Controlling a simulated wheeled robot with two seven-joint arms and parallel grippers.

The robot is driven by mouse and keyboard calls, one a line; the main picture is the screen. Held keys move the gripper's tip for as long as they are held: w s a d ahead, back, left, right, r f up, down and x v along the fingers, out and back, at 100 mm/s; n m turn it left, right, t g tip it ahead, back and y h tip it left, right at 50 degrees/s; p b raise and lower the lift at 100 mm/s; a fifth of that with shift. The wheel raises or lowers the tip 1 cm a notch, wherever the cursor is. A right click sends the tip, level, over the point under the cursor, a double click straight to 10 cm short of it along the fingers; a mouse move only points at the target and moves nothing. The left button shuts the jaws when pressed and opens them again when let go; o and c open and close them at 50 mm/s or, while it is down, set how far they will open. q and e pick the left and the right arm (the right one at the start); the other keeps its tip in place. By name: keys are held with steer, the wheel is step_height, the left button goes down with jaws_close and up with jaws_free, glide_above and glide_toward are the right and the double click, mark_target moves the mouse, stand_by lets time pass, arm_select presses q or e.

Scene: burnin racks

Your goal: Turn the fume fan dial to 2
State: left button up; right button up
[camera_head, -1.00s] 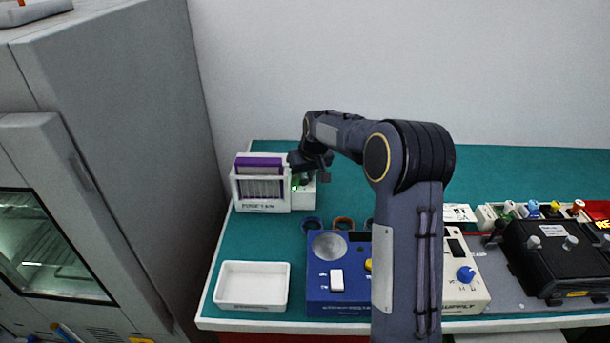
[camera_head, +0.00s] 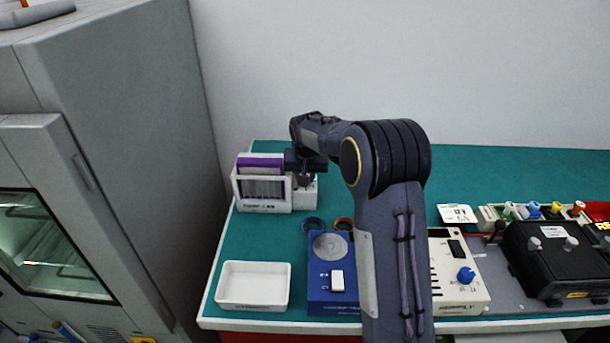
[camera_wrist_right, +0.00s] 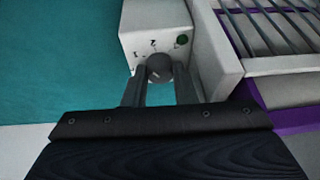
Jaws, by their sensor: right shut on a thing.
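The fume fan box is a small white block (camera_wrist_right: 150,22) beside the white rack, with printed marks and a green spot (camera_wrist_right: 182,40) on its face. Its dark round dial (camera_wrist_right: 160,66) sits between the fingertips of my right gripper (camera_wrist_right: 160,78), which is shut on it. The dial's pointer is hidden, so its setting cannot be read. In the head view my right gripper (camera_head: 304,178) is at the white box (camera_head: 305,198), covering most of its front. My left gripper is not in view.
The white rack with purple-edged boards (camera_head: 262,190) stands directly left of the box. A white tray (camera_head: 253,287), a blue device (camera_head: 330,270), a cream power supply (camera_head: 462,280) and a black case (camera_head: 550,250) lie nearer the front. A grey cabinet (camera_head: 130,130) stands left.

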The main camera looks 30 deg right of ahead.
steer(key=o, duration=1)
